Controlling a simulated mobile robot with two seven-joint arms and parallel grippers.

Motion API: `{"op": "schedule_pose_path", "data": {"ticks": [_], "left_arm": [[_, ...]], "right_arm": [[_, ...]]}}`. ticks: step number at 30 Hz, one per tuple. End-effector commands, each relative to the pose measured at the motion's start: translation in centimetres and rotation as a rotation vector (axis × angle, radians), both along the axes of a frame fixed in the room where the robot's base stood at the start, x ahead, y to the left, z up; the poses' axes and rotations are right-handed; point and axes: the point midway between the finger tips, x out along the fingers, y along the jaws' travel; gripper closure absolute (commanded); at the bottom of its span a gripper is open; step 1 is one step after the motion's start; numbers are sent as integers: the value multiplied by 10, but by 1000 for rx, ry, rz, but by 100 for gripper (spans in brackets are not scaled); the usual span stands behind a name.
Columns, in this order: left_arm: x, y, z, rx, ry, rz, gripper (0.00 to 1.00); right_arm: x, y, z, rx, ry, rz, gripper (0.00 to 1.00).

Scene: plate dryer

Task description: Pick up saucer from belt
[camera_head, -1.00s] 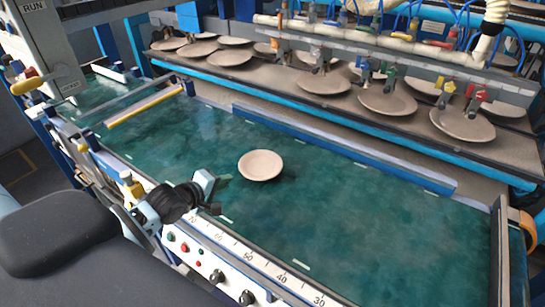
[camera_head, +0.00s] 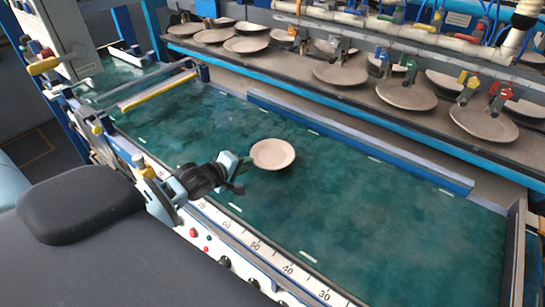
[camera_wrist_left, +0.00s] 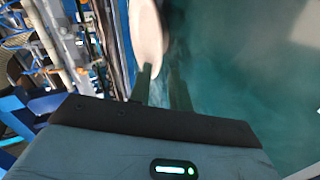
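The saucer (camera_head: 273,154) is round, pale beige, and sits on the green belt (camera_head: 330,200) near its middle. My left gripper (camera_head: 243,172) is just left of the saucer's rim, low over the near side of the belt. In the left wrist view the saucer (camera_wrist_left: 147,32) is beyond the left fingertip, and the two dark fingers of the gripper (camera_wrist_left: 160,75) stand apart with nothing visible between them. Whether a fingertip touches the rim cannot be told. My right gripper is not in view.
A rack (camera_head: 340,92) with several similar saucers runs along the far side, under colored valves and pipes. A blue rail (camera_head: 360,145) edges the belt. A ruler panel with knobs (camera_head: 270,262) lies along the near edge. The right part of the belt is clear.

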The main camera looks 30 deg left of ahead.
Motion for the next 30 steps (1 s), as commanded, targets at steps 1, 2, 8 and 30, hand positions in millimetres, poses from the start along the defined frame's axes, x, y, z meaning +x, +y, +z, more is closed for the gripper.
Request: {"op": "schedule_pose_path", "data": {"ticks": [1,2,8,30], "left_arm": [[7,1,-2,1,0,0,81],[11,0,-3,2,-1,0,81],[30,-1,-13,1,1,0,81],[37,-2,-14,1,-4,0,100]], "right_arm": [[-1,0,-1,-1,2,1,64],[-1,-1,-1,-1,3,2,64],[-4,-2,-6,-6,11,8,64],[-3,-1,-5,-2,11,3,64]]}}
